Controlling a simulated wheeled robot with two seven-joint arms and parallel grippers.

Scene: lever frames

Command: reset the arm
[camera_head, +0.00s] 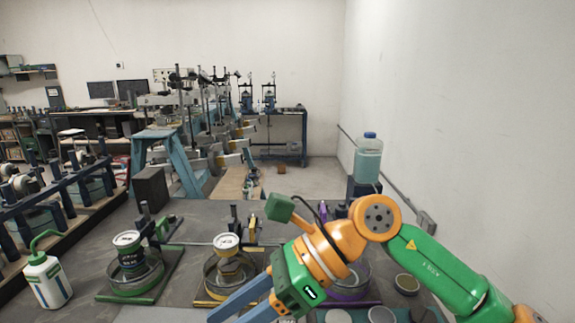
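My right arm (435,270), green and orange, comes in from the lower right and reaches across the front of the table. My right gripper (228,317) has two blue fingers pointing down and left at the bottom edge. The fingers look apart, and nothing shows between them. It is in front of the yellow-based ring stand with a dial gauge (228,242). My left arm and gripper are not in view.
A green-based dial gauge stand (127,240) and a white wash bottle (46,278) stand on the left of the table (195,212). A purple-based stand (362,285) is partly hidden behind my arm. A clear blue bottle (368,160) stands behind it, near the wall.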

